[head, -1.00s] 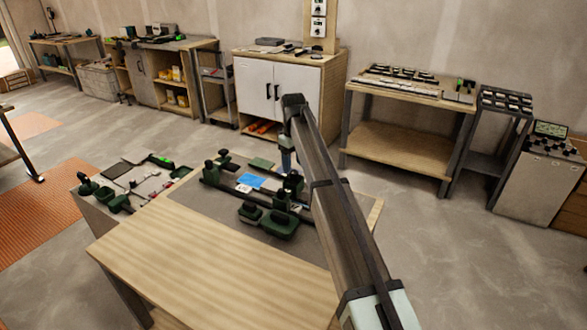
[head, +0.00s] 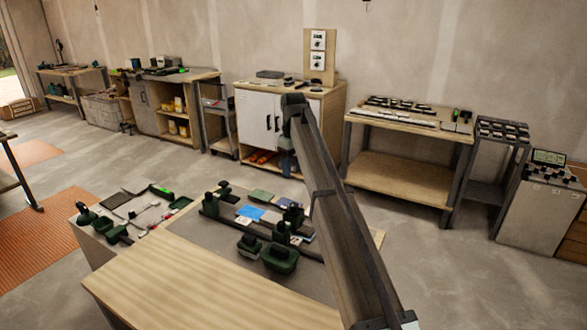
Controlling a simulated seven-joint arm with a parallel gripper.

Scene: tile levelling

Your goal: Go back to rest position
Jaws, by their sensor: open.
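My arm runs up from the lower right, and its far end bends down above the workbench. My gripper (head: 287,168) hangs there, small and dark, in front of the white cabinet. It is open, and I see nothing held in it. Its fingers are too small to make out clearly. Below it on the grey mat (head: 205,243) are dark green fixtures (head: 279,257) and a blue card (head: 250,213). The gripper appears apart from them. My arm hides part of the bench's right side.
The bench's near wooden top (head: 190,290) is bare. A side surface at left holds a green-handled tool (head: 160,190) and small trays. Along the wall stand a white cabinet (head: 255,115), a wooden table (head: 400,165) and a grey cart (head: 540,210). Floor between is clear.

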